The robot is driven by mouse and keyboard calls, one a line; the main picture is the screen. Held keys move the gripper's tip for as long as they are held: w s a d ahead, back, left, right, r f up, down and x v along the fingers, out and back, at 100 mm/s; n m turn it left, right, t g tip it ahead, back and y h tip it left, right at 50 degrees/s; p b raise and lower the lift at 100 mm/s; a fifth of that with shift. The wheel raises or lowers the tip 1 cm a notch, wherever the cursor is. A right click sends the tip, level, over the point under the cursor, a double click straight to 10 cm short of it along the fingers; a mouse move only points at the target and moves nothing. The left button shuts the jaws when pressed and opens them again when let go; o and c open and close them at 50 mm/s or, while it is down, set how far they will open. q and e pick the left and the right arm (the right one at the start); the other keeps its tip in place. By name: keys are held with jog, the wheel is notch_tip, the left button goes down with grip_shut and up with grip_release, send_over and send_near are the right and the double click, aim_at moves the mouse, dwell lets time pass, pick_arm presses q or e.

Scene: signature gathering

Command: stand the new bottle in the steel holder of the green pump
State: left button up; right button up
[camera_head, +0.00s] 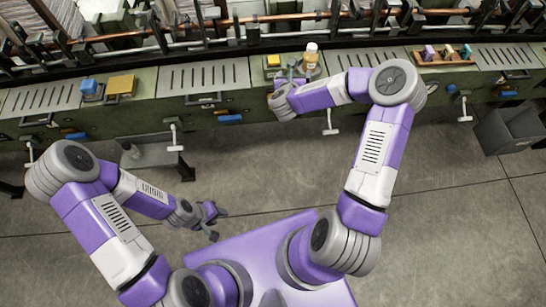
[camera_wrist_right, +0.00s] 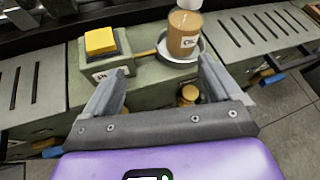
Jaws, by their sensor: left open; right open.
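The bottle also shows in the head view (camera_head: 311,58), with a white cap. I cannot tell whether it is the new one. My right gripper (camera_wrist_right: 161,66) is open and empty, low in front of the pump and holder, its fingers apart from the bottle. My left gripper (camera_head: 217,221) is open and empty over the floor, left of my base.
The pump has a yellow block (camera_wrist_right: 100,41) on top. Slotted plates (camera_wrist_right: 263,35) lie along the green machine bench. Rods and rails run behind it. A wooden rack (camera_head: 443,58) is at right, a grey bin (camera_head: 507,127) on the floor. The low stand (camera_head: 157,155) is at left.

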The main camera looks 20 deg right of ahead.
jog(key=s+a+f+n+g+y, duration=0.2)
jog(key=s+a+f+n+y, duration=0.2)
jog(key=s+a+f+n, duration=0.5)
jog(key=s+a+f+n+g+y, duration=0.1)
jog(key=s+a+f+n+y, duration=0.35)
jog(key=n, duration=0.85)
jog(key=s+a+f+n+g+y, duration=0.1)
jog(key=s+a+f+n+g, duration=0.2)
jog(key=s+n, duration=0.4)
jog(key=s+a+f+n+g+y, duration=0.1)
jog(key=s+a+f+n+g, duration=0.2)
jog(key=s+n, duration=0.5)
jog(key=shift+s+a+f+n+g+y, duration=0.2)
jog(key=shift+s+f+n+g+y, duration=0.15)
jog(key=shift+s+f+g, duration=0.6)
jog(key=shift+s, duration=0.1)
